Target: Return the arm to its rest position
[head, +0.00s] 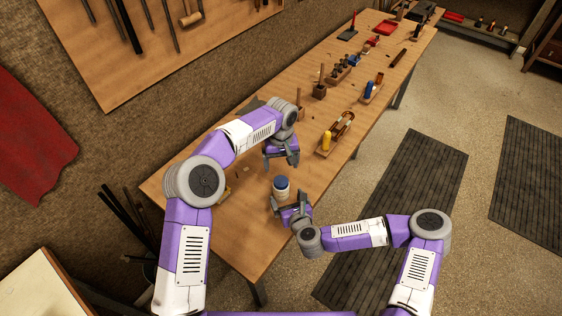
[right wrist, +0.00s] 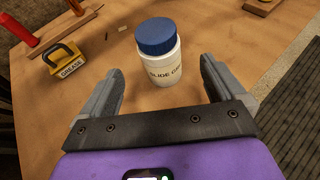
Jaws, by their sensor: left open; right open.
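My right gripper (head: 292,209) is low over the near end of the wooden bench (head: 230,235). In the right wrist view its two fingers (right wrist: 160,95) are spread wide, with nothing gripped. A white jar with a blue lid (right wrist: 159,52) stands upright just beyond and partly between the fingertips, with a gap on both sides. Its label reads in part "SLIDE". The jar (head: 281,189) also shows in the head view. My left gripper (head: 283,160) hangs open and empty above the bench, farther along than the jar.
A yellow block marked "GREASE" (right wrist: 64,60) is left of the jar in the right wrist view. A wooden tray with a yellow-handled tool (head: 345,126) and several other tools line the bench. Dark mats (head: 410,190) lie on the floor to the right.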

